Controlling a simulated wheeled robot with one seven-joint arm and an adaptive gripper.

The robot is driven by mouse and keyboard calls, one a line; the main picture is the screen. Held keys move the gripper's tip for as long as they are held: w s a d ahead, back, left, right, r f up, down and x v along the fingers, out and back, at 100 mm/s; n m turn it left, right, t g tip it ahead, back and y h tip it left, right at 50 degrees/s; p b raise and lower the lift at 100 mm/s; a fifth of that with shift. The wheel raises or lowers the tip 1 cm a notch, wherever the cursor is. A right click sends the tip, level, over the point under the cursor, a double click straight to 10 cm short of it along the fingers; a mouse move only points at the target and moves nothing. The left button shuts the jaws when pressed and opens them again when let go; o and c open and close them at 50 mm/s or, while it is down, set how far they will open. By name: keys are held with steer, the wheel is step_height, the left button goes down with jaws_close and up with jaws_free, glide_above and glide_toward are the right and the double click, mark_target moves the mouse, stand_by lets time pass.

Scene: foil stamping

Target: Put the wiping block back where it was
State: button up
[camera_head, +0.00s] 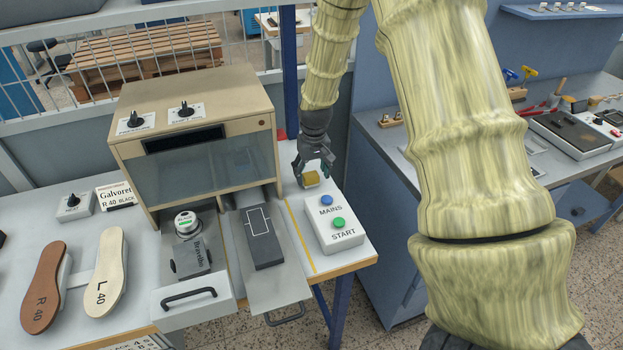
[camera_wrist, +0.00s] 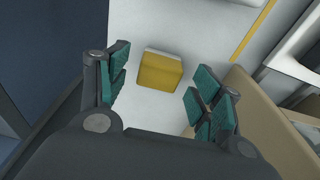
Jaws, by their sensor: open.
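The wiping block (camera_head: 311,178) is a small yellow block with a pale layer along one side. It rests on the white tabletop behind the white button box, to the right of the wooden cabinet. In the wrist view the wiping block (camera_wrist: 160,71) lies between and just beyond my fingertips, with a gap on both sides. My gripper (camera_head: 314,168) is open above the block and points down at it. In the wrist view my gripper (camera_wrist: 157,92) shows its two teal-padded fingers spread apart, with nothing held.
The button box (camera_head: 334,225) with MAINS and START buttons stands just in front of the block. The wooden cabinet (camera_head: 195,135) with a glass front is close on the left. A dark pad (camera_head: 262,238) lies on a metal slide. Two shoe soles (camera_head: 106,270) lie farther left.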

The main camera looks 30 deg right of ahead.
step_height(320, 180, up, 9)
steer(key=s+b, duration=0.1)
steer(key=b, duration=0.1)
steer(key=shift+a, duration=0.2)
stand_by(1.4)
